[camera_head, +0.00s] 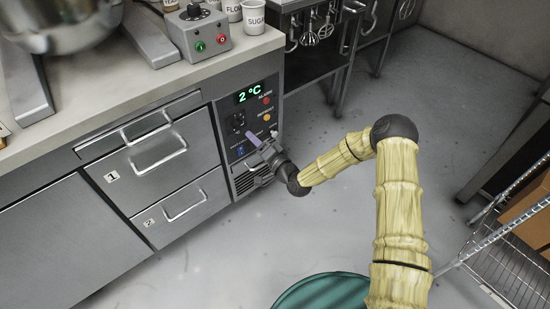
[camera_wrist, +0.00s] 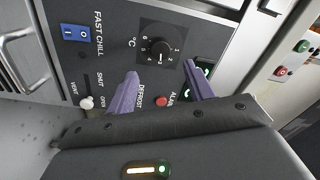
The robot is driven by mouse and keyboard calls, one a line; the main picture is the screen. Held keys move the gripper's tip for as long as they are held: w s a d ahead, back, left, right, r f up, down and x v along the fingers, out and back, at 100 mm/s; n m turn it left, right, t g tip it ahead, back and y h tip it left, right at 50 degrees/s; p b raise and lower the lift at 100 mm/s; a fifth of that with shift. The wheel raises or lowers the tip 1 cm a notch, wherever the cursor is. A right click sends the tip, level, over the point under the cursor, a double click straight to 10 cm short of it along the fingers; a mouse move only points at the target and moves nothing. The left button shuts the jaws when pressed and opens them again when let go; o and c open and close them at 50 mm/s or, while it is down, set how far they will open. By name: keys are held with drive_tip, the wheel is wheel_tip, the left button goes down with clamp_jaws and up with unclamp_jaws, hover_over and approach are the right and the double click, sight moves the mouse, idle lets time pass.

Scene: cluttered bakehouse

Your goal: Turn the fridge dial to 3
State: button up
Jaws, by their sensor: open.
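The fridge dial (camera_wrist: 160,48) is a round black knob on a dark square plate, with digits around it and a pale pointer mark. The mark faces the lower side in the wrist view; I cannot tell surely which digit it meets. The dial also shows small on the control panel (camera_head: 238,121) in the head view. My gripper (camera_wrist: 160,69) is open, its two purple fingers apart, empty and in front of the panel. Its fingertips flank the dial's lower side in the wrist view; no contact shows. In the head view my gripper (camera_head: 252,138) is beside the dial.
The panel has a green 2 °C display (camera_head: 249,92), an alarm lamp, a defrost button, a blue fast chill switch (camera_wrist: 76,32) and a vent slider (camera_wrist: 87,102). Drawers with handles (camera_head: 158,153) stand left. A green bin (camera_head: 322,290) and wire rack (camera_head: 515,260) stand by my arm.

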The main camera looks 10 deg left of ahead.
drive_tip(key=p+v, duration=0.1)
drive_tip(key=v, duration=0.9)
